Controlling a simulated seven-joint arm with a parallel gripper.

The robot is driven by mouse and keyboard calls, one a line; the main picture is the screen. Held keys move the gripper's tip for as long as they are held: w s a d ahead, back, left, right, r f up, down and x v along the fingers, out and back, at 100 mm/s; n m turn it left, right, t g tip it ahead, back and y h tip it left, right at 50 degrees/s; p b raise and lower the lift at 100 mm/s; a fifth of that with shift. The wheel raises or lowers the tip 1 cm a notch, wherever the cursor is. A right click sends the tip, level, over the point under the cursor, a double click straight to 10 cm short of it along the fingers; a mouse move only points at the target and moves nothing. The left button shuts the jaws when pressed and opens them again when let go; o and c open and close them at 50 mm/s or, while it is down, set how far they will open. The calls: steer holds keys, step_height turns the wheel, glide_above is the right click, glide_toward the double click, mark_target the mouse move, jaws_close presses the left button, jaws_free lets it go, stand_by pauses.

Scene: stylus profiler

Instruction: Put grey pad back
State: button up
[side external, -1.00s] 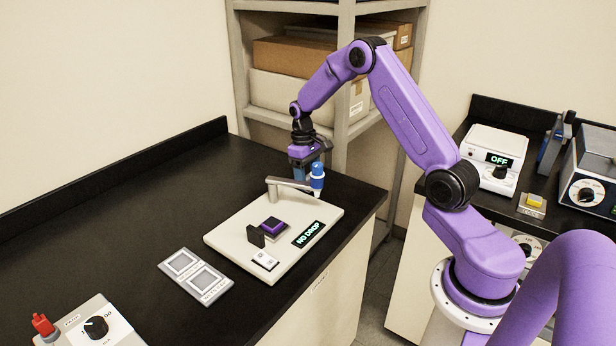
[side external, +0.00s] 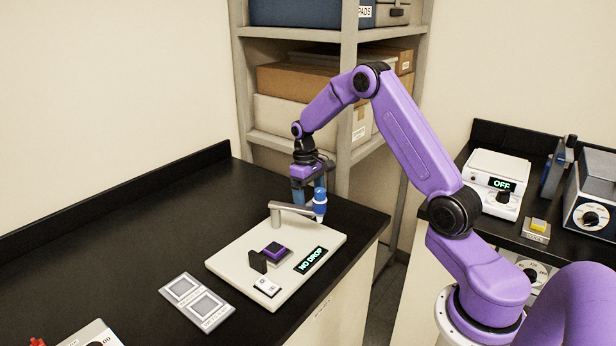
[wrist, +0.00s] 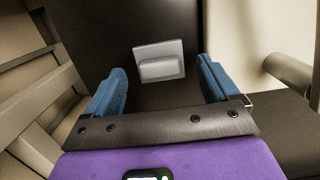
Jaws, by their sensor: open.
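My gripper (wrist: 163,84) is open and empty, with its two blue fingers spread wide. In the wrist view a light grey block (wrist: 160,68) sits on a square grey plate (wrist: 158,47) on the dark bench, ahead of the fingers and apart from them; I cannot tell for sure that it is the grey pad. In the side view my gripper (side external: 309,190) hangs over the bench behind the profiler's arm (side external: 289,207), and the grey block is not visible there. A purple-topped pad (side external: 273,249) sits on the profiler's white base (side external: 235,262) beside an upright dark plate.
A blue bin (side external: 295,12) beside a "PADS" label stands on the shelf behind. A grey two-square plate (side external: 197,303) lies left of the profiler, whose display (side external: 310,259) reads NO DROP.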

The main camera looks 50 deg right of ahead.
step_height(320, 180, up, 10)
steer(key=w, duration=0.1)
steer(key=s+a+r+n+t, duration=0.1)
steer(key=s+a+r+n, duration=0.15)
steer(key=s+a, duration=0.6)
steer(key=s+a+r+n, duration=0.1)
steer(key=s+a+n, duration=0.35)
steer(key=a, duration=0.75)
steer(key=s+a+f+n, duration=0.2)
steer(key=s+n, duration=0.3)
steer(key=s, duration=1.7)
steer(key=shift+a+n+t, duration=0.15)
steer(key=shift+n+t, duration=0.15)
